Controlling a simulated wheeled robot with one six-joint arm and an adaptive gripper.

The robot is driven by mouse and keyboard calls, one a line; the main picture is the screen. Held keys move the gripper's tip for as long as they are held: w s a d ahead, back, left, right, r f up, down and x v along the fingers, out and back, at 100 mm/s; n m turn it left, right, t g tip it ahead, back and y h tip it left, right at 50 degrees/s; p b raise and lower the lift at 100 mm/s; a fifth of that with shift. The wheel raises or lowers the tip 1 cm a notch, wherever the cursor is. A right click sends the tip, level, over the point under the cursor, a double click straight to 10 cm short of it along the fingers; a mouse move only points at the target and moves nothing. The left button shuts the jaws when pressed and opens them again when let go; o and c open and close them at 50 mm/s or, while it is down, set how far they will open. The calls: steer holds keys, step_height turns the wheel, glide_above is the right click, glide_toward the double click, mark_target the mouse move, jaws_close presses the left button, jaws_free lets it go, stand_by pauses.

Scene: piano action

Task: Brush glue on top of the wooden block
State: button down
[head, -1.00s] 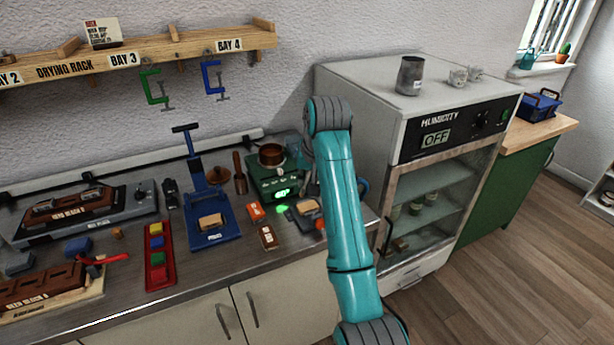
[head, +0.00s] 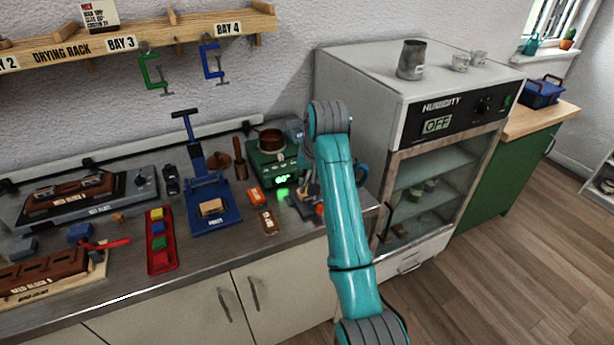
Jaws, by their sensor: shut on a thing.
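My gripper (head: 310,180) points down at the right end of the bench, partly hidden behind my teal arm. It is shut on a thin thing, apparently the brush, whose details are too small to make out. Below it is a small grey pad (head: 296,207); the wooden block there is mostly covered by the gripper. I cannot tell whether the brush touches the block. A copper glue pot (head: 271,139) sits on the green heater (head: 266,172) with a lit green display, just left of my gripper. Another wooden block (head: 211,208) lies on the blue press (head: 213,190).
The humidity cabinet (head: 440,160) blocks the right side. A red tray (head: 161,240) holds coloured blocks.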

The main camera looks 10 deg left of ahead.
steer(key=shift+f, duration=0.55)
steer(key=shift+d, duration=0.1)
steer(key=d, duration=0.1)
steer(key=w+d, duration=0.2)
steer(key=shift+w+d, duration=0.25)
steer(key=shift+d, duration=0.1)
stand_by(0.4)
steer(key=shift+s+a, duration=0.7)
steer(key=shift+a, duration=0.25)
steer(key=shift+s+a, duration=0.65)
steer(key=shift+a, duration=0.3)
steer(key=shift+w, duration=0.1)
